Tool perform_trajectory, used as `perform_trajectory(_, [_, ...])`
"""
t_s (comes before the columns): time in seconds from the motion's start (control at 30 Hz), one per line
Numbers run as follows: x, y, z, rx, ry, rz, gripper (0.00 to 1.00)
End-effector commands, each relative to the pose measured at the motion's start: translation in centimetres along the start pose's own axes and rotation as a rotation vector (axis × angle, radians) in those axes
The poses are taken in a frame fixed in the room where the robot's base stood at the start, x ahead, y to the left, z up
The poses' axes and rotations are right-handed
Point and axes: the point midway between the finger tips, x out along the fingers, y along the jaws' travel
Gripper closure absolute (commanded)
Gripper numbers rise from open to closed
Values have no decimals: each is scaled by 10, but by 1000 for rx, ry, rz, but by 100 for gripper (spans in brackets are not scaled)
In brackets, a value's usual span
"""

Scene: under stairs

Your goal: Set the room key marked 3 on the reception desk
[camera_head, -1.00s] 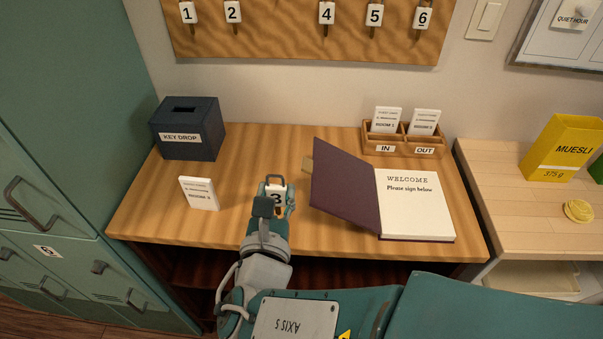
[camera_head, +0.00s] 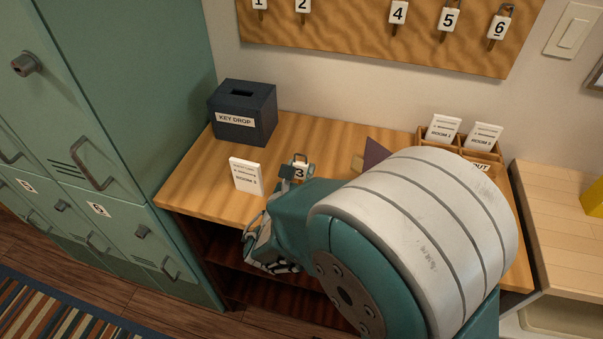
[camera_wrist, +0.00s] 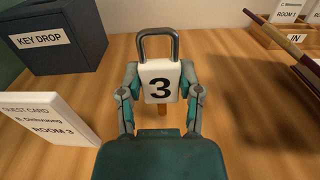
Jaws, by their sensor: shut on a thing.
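The room key marked 3 (camera_wrist: 160,82) has a white tag, a grey loop at its top and a brown lower end. My gripper (camera_wrist: 157,92) is shut on the tag, with one finger on each side, and holds it upright. The key (camera_head: 300,172) also shows in the head view, over the left part of the wooden reception desk (camera_head: 332,140). Whether its lower end touches the desk I cannot tell. My arm hides much of the desk's right part.
A dark key drop box (camera_head: 243,112) stands at the back left. A guest card (camera_head: 246,176) stands left of my gripper. A card holder (camera_head: 470,150) and the mostly hidden guest book (camera_head: 375,153) are right. Keys hang on the board (camera_head: 350,22).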

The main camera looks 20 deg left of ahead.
Motion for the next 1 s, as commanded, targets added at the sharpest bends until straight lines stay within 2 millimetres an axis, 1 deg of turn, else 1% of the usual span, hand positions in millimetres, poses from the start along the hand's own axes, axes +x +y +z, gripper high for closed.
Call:
perform_trajectory(0.13, [7,4,-11,0,0,1,100])
perform_trajectory(0.2, [6,4,-23,-4,3,1,100])
perform_trajectory(0.33, [6,4,-37,-1,1,1,100])
perform_trajectory(0.67, [6,4,-40,1,0,1,100])
perform_trajectory(0.7, [6,4,-40,1,0,1,49])
perform_trajectory(0.77, [6,4,-40,2,0,1,23])
perform_trajectory(0.8, [6,4,-40,2,0,1,19])
perform_trajectory(1.0, [6,4,-40,1,0,1,19])
